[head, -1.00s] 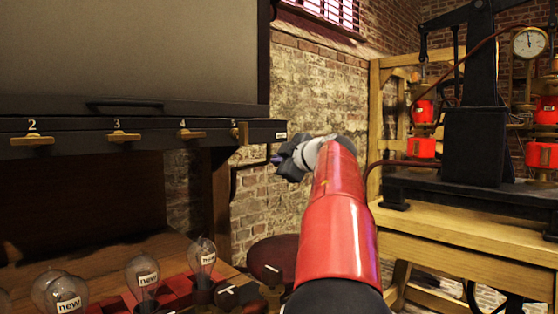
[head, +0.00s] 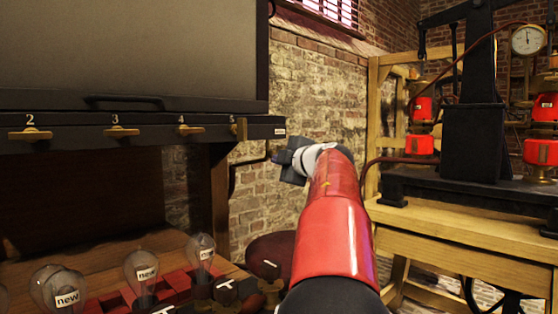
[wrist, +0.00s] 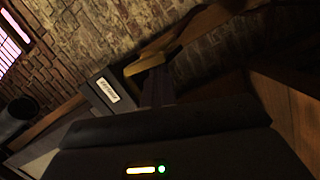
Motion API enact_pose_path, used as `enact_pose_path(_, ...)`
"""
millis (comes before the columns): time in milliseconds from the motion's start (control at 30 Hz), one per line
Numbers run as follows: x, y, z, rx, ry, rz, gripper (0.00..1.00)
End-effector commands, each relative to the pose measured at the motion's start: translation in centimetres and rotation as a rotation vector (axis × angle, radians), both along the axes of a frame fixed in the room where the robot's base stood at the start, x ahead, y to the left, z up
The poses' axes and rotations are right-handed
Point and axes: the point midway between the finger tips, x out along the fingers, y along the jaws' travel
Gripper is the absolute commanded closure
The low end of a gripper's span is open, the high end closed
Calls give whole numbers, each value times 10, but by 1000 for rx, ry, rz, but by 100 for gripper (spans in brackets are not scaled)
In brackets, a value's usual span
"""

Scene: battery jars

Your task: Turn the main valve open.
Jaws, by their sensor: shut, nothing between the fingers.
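A black rail (head: 75,133) under the grey panel carries a row of brass handles, the visible ones numbered 2 to 5. The handle at its right end (head: 242,128) is seen nearly edge-on; a small white label (head: 280,132) is beside it. I cannot read the label, so which handle is the main valve is unclear. My gripper (head: 279,157) is shut and empty, just below and right of the rail's end. In the wrist view, the dark fingers (wrist: 157,88) point toward a brass handle (wrist: 152,61) beside a labelled block (wrist: 108,91). I cannot tell whether they touch.
Several glass bulbs (head: 142,272) tagged "new" stand on the wooden bench at lower left. A dark red round top (head: 268,252) is below my gripper. A wooden bench (head: 450,225) with black machinery (head: 475,145) stands at right. A brick wall (head: 310,95) is behind.

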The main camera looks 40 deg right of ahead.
Motion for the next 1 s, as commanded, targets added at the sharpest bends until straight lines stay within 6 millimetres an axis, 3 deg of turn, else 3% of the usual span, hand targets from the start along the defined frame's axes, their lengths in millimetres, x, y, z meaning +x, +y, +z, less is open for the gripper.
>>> enact_pose_path(300,-1,-6,-6,-217,-15,-8,100)
enact_pose_path(1000,-1,-11,-11,-219,-11,-15,100)
